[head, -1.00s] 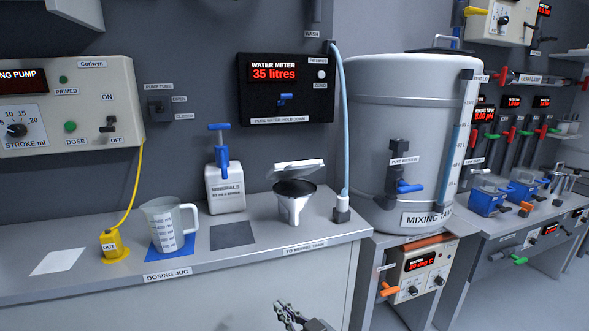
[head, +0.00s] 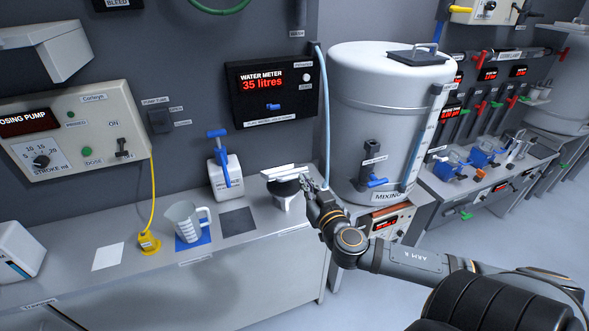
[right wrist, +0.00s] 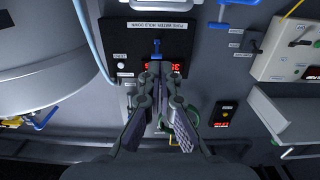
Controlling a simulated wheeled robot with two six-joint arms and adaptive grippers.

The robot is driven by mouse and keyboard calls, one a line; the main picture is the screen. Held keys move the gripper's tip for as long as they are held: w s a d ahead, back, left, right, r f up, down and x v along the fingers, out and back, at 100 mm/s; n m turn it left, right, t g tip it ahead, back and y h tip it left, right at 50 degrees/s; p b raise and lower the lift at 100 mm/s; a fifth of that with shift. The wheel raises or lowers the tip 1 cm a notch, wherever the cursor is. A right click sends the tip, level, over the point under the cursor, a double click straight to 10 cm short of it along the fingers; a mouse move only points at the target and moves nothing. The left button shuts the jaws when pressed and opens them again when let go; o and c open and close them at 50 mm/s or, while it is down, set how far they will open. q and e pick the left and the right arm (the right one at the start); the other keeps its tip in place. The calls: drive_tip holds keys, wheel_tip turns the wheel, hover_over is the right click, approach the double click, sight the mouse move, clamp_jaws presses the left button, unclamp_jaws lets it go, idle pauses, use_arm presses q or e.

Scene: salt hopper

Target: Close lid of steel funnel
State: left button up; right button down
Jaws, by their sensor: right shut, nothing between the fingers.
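The steel funnel (head: 285,190) stands on the grey bench near its right end. Its pale lid (head: 282,172) is up at the back, tilted above the dark mouth, so the funnel is open. My right gripper (head: 307,184) is shut and empty, just right of the funnel and close to the lid's right end. Whether it touches the lid I cannot tell. The right wrist view shows the same gripper (right wrist: 160,68) in front of the wall; I cannot make out the funnel there. My left gripper is not in view.
The mixing tank (head: 382,110) stands right of the funnel, with a pale blue hose (head: 324,120) between them. The minerals bottle (head: 225,178) and dosing jug (head: 184,224) stand to the left. The water meter (head: 270,92) hangs behind. The bench front is clear.

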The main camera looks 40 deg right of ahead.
sight(293, 177)
drive_tip(key=x, duration=1)
drive_tip(key=shift+r, duration=0.25)
drive_tip(key=f, duration=0.1)
drive_tip(key=s+f, duration=0.1)
drive_tip(key=f, duration=0.2)
drive_tip(key=shift+s+a+f+p, duration=0.1)
drive_tip(key=shift+s+a+p, duration=0.15)
drive_tip(key=shift+s+p, duration=0.1)
drive_tip(key=shift+w, duration=0.1)
drive_tip(key=shift+f, duration=0.1)
